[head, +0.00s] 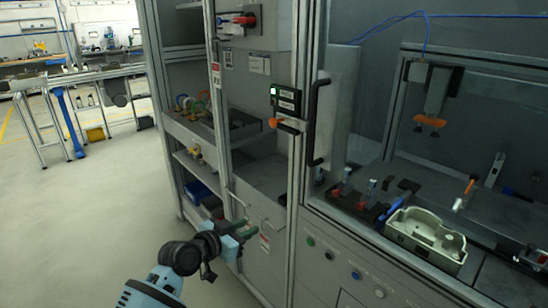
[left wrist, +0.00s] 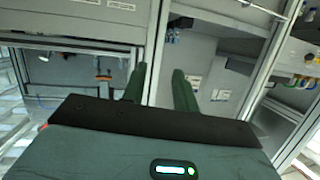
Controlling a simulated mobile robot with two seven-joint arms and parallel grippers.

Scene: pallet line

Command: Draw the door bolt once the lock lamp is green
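The door bolt (head: 288,125) is an orange piece on the door frame, just below a small black lock box (head: 286,99). A small lamp (head: 274,91) on that box looks green. A long black door handle (head: 317,122) stands upright just right of the lock. My left gripper (head: 243,229) is low in front of the cabinet, below and left of the bolt, and apart from it. In the left wrist view its two green fingers (left wrist: 159,80) stand apart with nothing between them. The bolt cannot be made out in that view. My right gripper is not in view.
A machine cell with a pale housing (head: 427,238) lies behind the glass at right. Round buttons (head: 355,275) line the panel below. Left of the lock, a cabinet has shelves and a red-handled switch (head: 237,20). The floor at left (head: 80,220) is clear.

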